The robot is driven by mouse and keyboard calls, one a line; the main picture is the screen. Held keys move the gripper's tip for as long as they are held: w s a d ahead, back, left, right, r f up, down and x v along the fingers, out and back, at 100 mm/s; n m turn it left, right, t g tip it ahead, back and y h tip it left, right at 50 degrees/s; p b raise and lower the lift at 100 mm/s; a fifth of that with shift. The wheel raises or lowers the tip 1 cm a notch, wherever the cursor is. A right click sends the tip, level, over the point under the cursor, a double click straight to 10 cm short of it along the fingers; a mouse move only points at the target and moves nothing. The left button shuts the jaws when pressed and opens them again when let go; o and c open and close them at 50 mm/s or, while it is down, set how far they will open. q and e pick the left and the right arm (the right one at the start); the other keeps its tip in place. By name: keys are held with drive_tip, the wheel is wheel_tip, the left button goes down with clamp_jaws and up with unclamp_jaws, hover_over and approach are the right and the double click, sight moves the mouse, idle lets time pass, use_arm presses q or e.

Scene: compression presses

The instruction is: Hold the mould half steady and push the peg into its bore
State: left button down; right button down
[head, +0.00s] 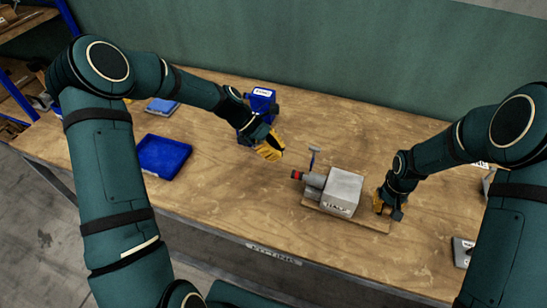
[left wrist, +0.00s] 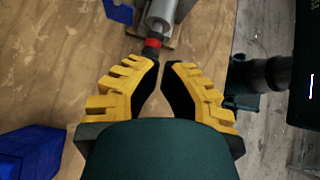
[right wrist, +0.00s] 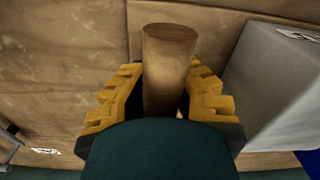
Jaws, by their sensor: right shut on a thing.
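The mould half is a grey block (head: 345,190) on a wooden board (head: 368,218); its side shows in the right wrist view (right wrist: 275,85). A grey cylinder (head: 315,180) sticks out of its left side, ending in a red band (head: 298,175) and dark tip, likely the peg; how deep it sits is hidden. My right gripper (head: 388,207) is shut on an upright wooden post (right wrist: 168,55) right of the block.
A blue tray (head: 163,156) and a small blue-topped item (head: 162,106) lie to the left. A blue device (head: 260,105) stands behind my left gripper. A small T-shaped tool (head: 313,156) stands behind the cylinder. The front middle of the wooden bench (head: 215,205) is clear.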

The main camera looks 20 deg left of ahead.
use_arm(q)
drive_tip(key=f+n+h, duration=0.1)
drive_tip(key=f+h, duration=0.1)
drive_tip(key=a+f+n+h, duration=0.1)
drive_tip(key=f+h, duration=0.1)
drive_tip(key=f, duration=0.1)
drive_tip(key=a+f+n+g+h, duration=0.1)
drive_tip(key=f+n+h, duration=0.1)
drive_tip(key=f+h, duration=0.1)
drive_tip(key=shift+w, duration=0.35)
drive_tip(key=shift+a+f+n+t+h, duration=0.35)
drive_tip(key=shift+f+h, duration=0.25)
drive_tip(key=shift+h, duration=0.2)
drive_tip(key=shift+d, duration=2.9)
drive_tip(key=shift+s+d, duration=0.1)
drive_tip(key=shift+d, duration=0.85)
drive_tip(key=a, duration=1.5)
drive_tip(key=shift+w, duration=0.2)
use_arm(e)
drive_tip(key=c, duration=1)
unclamp_jaws()
